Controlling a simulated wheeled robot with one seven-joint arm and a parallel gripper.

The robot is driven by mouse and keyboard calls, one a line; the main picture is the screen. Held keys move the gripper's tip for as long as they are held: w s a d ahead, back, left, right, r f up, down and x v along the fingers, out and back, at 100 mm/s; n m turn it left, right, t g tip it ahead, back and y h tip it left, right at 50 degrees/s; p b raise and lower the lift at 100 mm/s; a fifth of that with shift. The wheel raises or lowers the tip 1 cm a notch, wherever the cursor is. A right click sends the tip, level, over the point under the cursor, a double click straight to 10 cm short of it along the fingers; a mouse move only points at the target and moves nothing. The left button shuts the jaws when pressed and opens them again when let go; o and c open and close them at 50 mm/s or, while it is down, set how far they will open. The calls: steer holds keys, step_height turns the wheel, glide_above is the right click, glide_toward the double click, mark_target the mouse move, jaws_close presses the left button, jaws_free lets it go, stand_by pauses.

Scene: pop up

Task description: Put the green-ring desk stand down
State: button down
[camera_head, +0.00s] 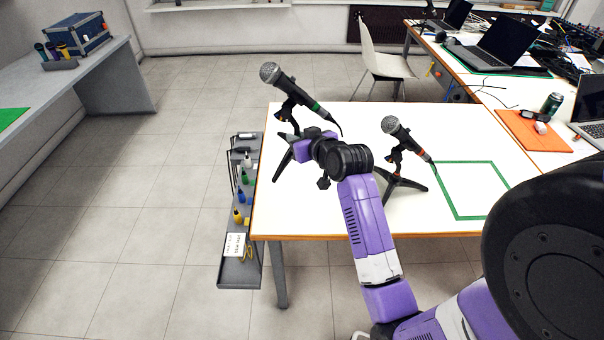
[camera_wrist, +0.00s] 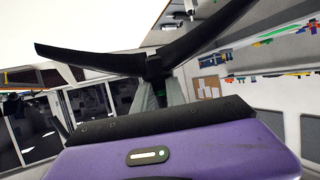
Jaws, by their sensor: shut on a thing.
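The green-ring desk stand (camera_head: 283,165) is a black tripod stand carrying a microphone (camera_head: 293,84) with a green ring. It is over the left part of the white table (camera_head: 340,215). My gripper (camera_head: 306,143) is shut on the stand from the right. In the wrist view two dark splayed legs of the stand (camera_wrist: 95,60) show beyond my gripper (camera_wrist: 160,92). The gripper hides part of the stand. I cannot tell whether its feet touch the table. A green-taped square (camera_head: 475,217) lies on the table at the right and is empty where visible.
A second microphone on a black tripod stand (camera_head: 402,181), with an orange ring, stands between my gripper and the square. A grey rack of small bottles (camera_head: 239,270) is at the table's left edge. A table with laptops (camera_head: 506,43) adjoins at the back right.

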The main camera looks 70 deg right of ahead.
step_height(320, 180, down, 14)
steer(key=shift+r+b, duration=0.25)
steer(key=shift+b, duration=0.15)
steer(key=shift+f, duration=0.15)
steer(key=c, duration=1.4)
jaws_free()
steer(key=shift+o, duration=0.2)
